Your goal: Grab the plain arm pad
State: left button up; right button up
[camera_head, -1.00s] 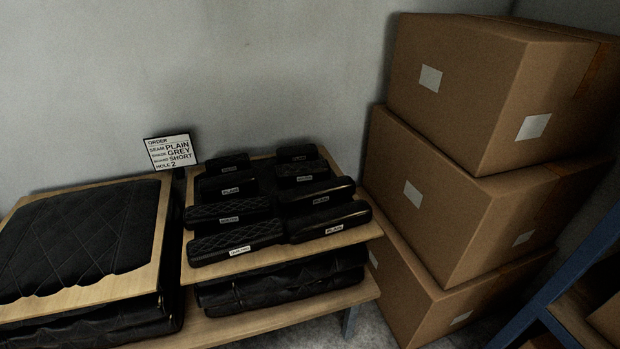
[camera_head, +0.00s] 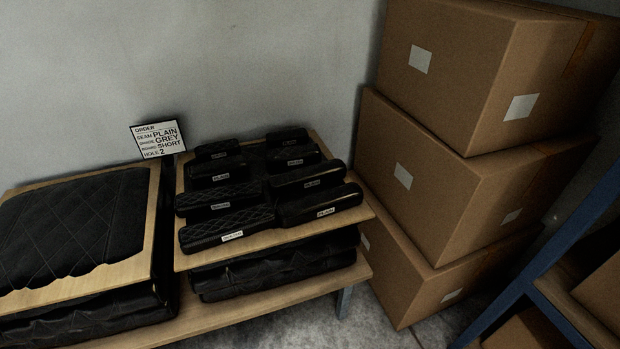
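Several black arm pads lie in two columns on a wooden board on the bench. In the right column, the front pad (camera_head: 319,205) is smooth with a label reading PLAIN, and the smooth pad behind it (camera_head: 310,174) seems to read PLAIN too. In the left column, the front pad (camera_head: 228,228) has a diamond-stitched top, as does the pad behind it (camera_head: 217,199). A smoother pad (camera_head: 219,170) further back on the left seems labelled PLAIN. The labels at the back are too small to read surely. Neither gripper is in view.
An order card (camera_head: 160,139) reads seam PLAIN, shade GREY, board SHORT, hole 2. A quilted black cushion (camera_head: 70,235) lies on the left. Stacked cardboard boxes (camera_head: 440,130) stand right of the bench (camera_head: 270,300). A blue-framed shelf (camera_head: 545,265) is at the lower right.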

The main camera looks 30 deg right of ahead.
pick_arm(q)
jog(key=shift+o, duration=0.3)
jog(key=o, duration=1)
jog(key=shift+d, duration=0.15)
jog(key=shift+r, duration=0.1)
